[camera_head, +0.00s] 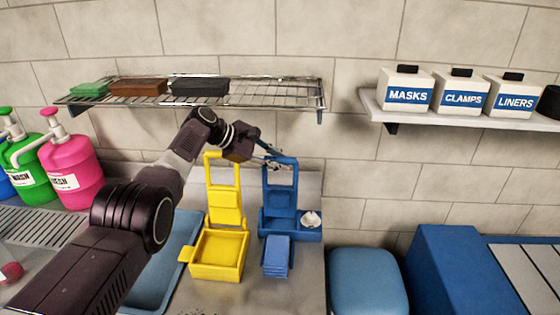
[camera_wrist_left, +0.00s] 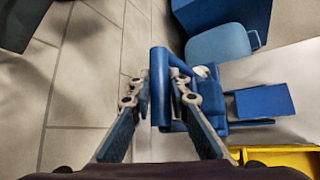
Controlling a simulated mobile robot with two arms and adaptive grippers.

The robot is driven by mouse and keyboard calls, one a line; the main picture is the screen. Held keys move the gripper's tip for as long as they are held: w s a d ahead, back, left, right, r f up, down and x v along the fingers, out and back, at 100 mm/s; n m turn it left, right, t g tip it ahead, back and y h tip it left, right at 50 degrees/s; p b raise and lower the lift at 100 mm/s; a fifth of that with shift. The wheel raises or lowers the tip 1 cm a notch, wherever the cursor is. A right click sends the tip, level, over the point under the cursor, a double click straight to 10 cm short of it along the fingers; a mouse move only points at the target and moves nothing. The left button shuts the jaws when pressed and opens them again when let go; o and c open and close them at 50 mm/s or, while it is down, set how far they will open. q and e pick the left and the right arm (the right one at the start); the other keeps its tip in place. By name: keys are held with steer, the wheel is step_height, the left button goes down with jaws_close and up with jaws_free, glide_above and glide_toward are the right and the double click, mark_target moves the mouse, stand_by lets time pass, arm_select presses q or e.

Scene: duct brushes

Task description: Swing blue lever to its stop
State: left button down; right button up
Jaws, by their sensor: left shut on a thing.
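The blue lever (camera_head: 294,186) is an upright frame at the back of a blue wringer-like unit (camera_head: 290,228) on the counter. In the left wrist view the lever's top bar (camera_wrist_left: 159,70) lies between the fingers of my left gripper (camera_wrist_left: 160,92). My left gripper (camera_head: 274,156) reaches in from the left and is shut on the top bar of the lever; its fingers partly cover that bar in the head view. The lever stands about upright. My right gripper is in neither view.
A similar yellow unit (camera_head: 216,255) with its own raised frame stands close on the left. A wire rack (camera_head: 250,98) with brushes or blocks hangs above. Labelled boxes (camera_head: 406,92) stand on a shelf at right. A blue stool (camera_head: 368,282) is right of the counter.

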arm_select(q)
steer(key=c, duration=1.8)
jaws_free()
steer(key=shift+f, duration=0.2)
steer(key=shift+v, duration=0.95)
steer(key=v, duration=1)
